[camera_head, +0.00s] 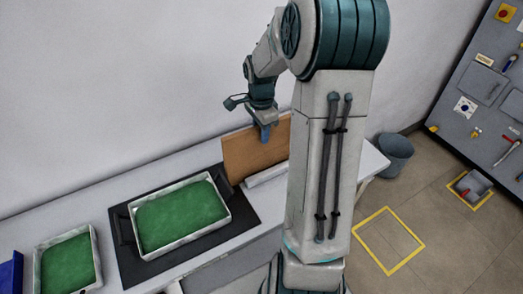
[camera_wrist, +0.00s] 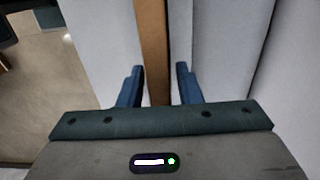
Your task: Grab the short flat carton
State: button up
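A brown flat board-like piece (camera_head: 250,154), which looks like cardboard, stands on edge at the back of the white table, near the wall. I cannot tell for sure that it is the short flat carton. My gripper (camera_head: 265,133) is over its upper edge, pointing down. In the wrist view, the brown piece (camera_wrist: 154,40) shows as a narrow strip running between the two blue fingers of my gripper (camera_wrist: 158,86). The fingers are apart, with a gap visible on the right side of the strip. Part of the brown piece is hidden behind my arm.
A low white piece (camera_head: 266,173) lies in front of the brown one. A white-rimmed tray with green inside (camera_head: 146,247) sits on a black mat (camera_head: 245,211); a similar tray (camera_head: 38,272) is further left. A grey bin (camera_head: 396,158) stands on the floor at right.

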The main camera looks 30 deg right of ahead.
grip_shut()
jog(key=shift+r, duration=0.15)
